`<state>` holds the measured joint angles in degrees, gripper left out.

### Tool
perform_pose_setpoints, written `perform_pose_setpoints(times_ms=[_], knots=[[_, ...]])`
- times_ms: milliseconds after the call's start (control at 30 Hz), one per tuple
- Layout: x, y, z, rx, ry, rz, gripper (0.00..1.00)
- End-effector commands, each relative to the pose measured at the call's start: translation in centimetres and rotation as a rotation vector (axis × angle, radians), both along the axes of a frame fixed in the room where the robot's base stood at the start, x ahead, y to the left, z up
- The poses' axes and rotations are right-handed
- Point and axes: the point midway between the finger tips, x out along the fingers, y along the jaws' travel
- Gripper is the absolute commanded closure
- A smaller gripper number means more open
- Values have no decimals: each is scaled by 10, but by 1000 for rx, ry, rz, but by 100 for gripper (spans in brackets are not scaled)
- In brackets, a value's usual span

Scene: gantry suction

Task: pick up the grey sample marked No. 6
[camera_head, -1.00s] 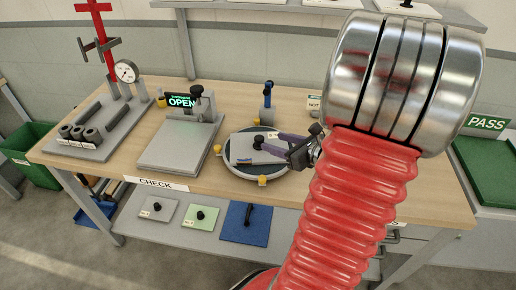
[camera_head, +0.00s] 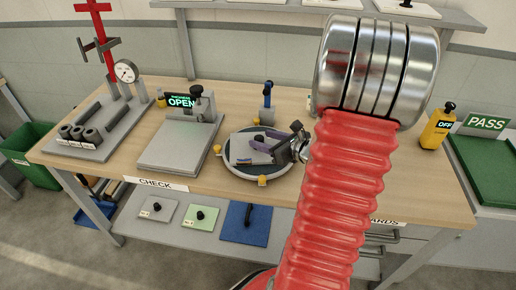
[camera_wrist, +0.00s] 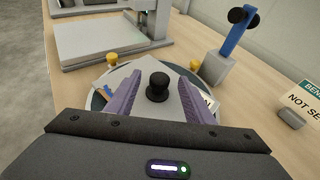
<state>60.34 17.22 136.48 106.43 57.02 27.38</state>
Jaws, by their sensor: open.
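A grey plate (camera_head: 241,146) lies on the round dark table with a pale rim (camera_head: 238,173). In the wrist view the grey plate (camera_wrist: 150,68) carries an upright black knob (camera_wrist: 158,86). No number can be read on it. My gripper (camera_head: 262,148) is low over the plate and partly hides it in the head view. In the wrist view my gripper (camera_wrist: 160,80) has its two purple fingers apart, one on each side of the knob, with gaps between. Whether the fingers touch the plate cannot be told.
Yellow stops (camera_head: 263,180) stand around the round table. A blue lever post (camera_head: 267,102) stands behind it, and a press marked OPEN (camera_head: 180,145) to its left. Grey, green and blue plates (camera_head: 245,222) with black knobs or handles lie on the shelf below. A yellow unit marked OFF (camera_head: 437,128) stands at right.

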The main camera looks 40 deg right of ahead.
Motion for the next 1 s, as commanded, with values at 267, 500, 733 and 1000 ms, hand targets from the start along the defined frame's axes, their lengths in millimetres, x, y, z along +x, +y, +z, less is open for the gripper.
perform_pose_setpoints(times_ms=[267, 500, 733, 1000], knots=[[26, 1, -12, 1, 1, 2, 52], [27, 0, -12, 0, 0, 0, 52], [27, 0, -12, 0, 0, 0, 52], [27, 0, -12, 0, 0, 0, 66]])
